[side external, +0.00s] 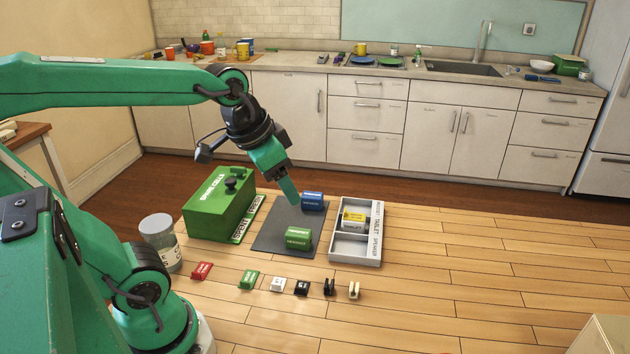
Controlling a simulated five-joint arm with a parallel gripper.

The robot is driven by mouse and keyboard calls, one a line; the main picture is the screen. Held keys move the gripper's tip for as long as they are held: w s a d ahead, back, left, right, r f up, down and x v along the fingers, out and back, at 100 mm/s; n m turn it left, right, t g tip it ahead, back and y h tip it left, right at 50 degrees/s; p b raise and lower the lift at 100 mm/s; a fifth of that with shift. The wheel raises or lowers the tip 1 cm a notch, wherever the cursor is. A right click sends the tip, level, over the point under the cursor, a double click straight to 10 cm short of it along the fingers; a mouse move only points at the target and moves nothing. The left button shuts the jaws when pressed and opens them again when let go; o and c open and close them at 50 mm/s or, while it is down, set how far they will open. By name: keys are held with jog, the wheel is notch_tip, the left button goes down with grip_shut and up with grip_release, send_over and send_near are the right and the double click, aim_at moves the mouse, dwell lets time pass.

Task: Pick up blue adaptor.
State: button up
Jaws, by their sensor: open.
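The blue adaptor (313,201), a small block with pale lettering, sits at the back of a dark grey mat (268,241). My gripper (291,196) points down over the mat, just left of the blue adaptor. It is open and holds nothing that I can see. One finger shows clearly; the other is hard to make out. I cannot tell whether the finger touches the adaptor or is apart from it.
A green adaptor (298,238) sits at the mat's front. A green box (219,203) stands left, and a grey tray (371,255) with a yellow-topped block (353,216) stands right. A jar (160,240) and several small blocks, one red (202,271), lie nearer.

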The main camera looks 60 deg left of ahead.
jog(key=w+a+m+g, duration=0.15)
jog(key=w+a, duration=0.25)
jog(key=w, duration=0.4)
jog(key=m+g, duration=0.3)
jog(key=m, duration=0.3)
send_over(312, 195)
jog(key=f, duration=1.7)
jog(key=shift+s+d+f, duration=0.1)
jog(key=shift+d+f, duration=0.05)
jog(key=shift+d, duration=0.1)
jog(key=shift+a+f, duration=0.25)
jog(key=shift+f, duration=0.05)
jog(key=shift+f, duration=0.1)
jog(key=shift+f, duration=1.2)
jog(key=shift+f, duration=0.1)
jog(key=shift+f, duration=2.5)
